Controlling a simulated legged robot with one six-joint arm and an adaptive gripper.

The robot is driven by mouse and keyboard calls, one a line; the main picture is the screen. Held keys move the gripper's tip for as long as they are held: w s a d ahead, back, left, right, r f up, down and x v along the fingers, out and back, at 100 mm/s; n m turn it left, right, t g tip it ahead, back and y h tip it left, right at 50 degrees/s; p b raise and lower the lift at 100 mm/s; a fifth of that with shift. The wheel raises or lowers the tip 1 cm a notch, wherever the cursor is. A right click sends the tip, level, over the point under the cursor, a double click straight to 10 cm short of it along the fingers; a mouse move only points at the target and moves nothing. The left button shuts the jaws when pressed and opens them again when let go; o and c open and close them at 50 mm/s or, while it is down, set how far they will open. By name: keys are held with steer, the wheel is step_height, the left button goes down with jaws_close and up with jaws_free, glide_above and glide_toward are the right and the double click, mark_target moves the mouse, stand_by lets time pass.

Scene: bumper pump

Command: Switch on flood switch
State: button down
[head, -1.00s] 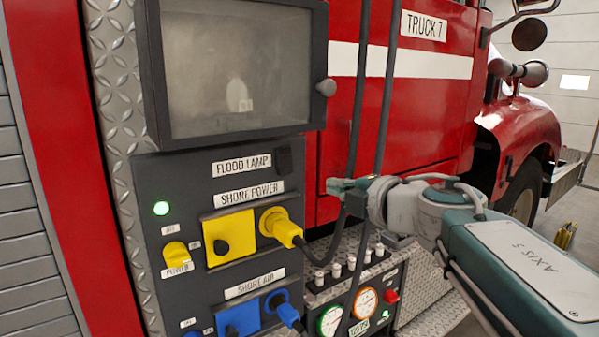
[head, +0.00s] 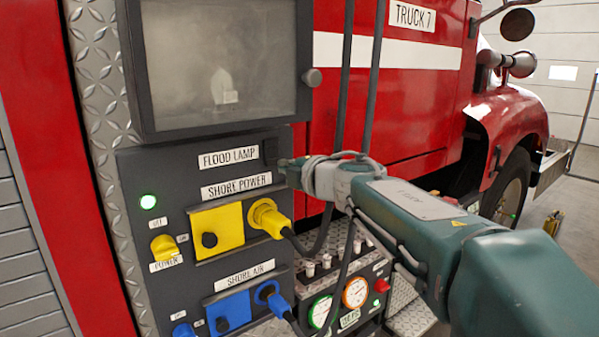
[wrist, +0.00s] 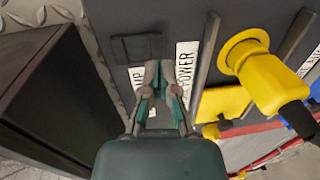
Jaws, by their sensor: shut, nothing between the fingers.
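The flood switch (head: 270,151) is a small black rocker on the dark panel, just right of the white FLOOD LAMP label (head: 228,158). In the wrist view the switch (wrist: 137,47) lies ahead of the fingertips and slightly to their left. My gripper (head: 284,164) is shut and empty, just below and right of the switch in the head view. In the wrist view my gripper (wrist: 159,68) covers parts of the FLOOD LAMP and SHORE POWER labels. I cannot tell whether the tips touch the panel. The switch's on or off position is too small to tell.
A yellow plug (head: 268,219) sits in the shore power socket below. A dark-framed box with a cloudy window (head: 222,65) juts out above the switch. Dark hoses (head: 368,80) hang to the right.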

steer(key=shift+x, duration=1.25)
steer(key=shift+s+a, duration=0.1)
steer(key=shift+a+f, duration=0.1)
